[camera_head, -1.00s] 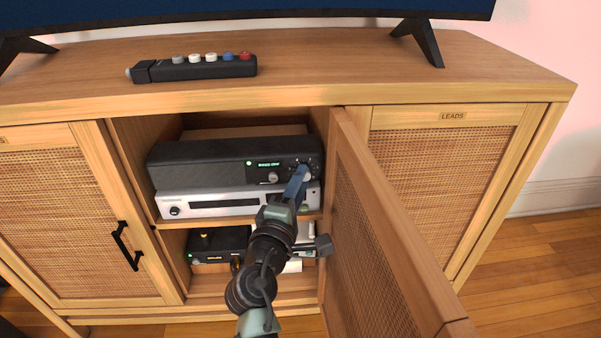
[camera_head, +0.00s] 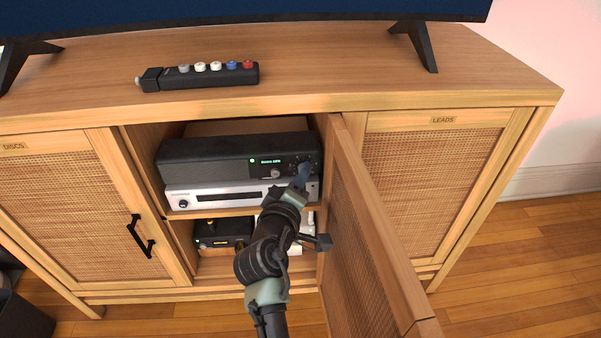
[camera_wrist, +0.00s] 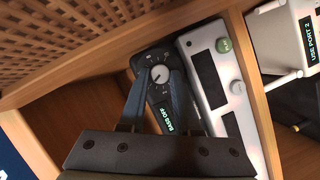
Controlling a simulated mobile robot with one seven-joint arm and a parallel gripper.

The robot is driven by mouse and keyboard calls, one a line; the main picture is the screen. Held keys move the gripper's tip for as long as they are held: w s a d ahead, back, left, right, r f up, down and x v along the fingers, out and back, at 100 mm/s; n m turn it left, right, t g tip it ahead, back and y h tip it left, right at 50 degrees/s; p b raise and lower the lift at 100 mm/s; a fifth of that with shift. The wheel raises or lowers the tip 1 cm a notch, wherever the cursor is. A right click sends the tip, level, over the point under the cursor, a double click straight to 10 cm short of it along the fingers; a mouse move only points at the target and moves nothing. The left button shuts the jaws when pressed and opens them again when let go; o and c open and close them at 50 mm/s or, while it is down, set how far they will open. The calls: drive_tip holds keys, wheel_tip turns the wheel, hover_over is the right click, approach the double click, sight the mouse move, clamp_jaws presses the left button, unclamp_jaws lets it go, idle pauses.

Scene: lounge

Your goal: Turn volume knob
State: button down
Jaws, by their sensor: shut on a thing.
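A black receiver (camera_head: 205,160) with a small green-lit display sits on the cabinet's upper shelf, on top of a silver unit (camera_head: 228,195). My gripper (camera_head: 303,172) reaches the right end of the receiver's front. In the wrist view the blue-grey fingers of my gripper (camera_wrist: 159,76) are closed around a pale round knob (camera_wrist: 161,74) with marks around it. The display (camera_wrist: 166,118) beside the knob seems to read "BASS OFF". A second, silver knob (camera_head: 276,174) stands to the left, free of the gripper. Any label naming the held knob is not readable.
An open rattan door (camera_head: 365,230) stands close to the right of my arm. A "LEADS" door (camera_head: 432,180) and a left rattan door (camera_head: 75,205) are shut. A black box (camera_head: 222,232) is on the lower shelf. A button bar (camera_head: 205,76) lies on top.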

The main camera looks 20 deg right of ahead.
idle(0.3)
drive_tip(key=c, duration=0.6)
unclamp_jaws()
drive_tip(key=p+v, duration=0.4)
drive_tip(key=v, duration=0.9)
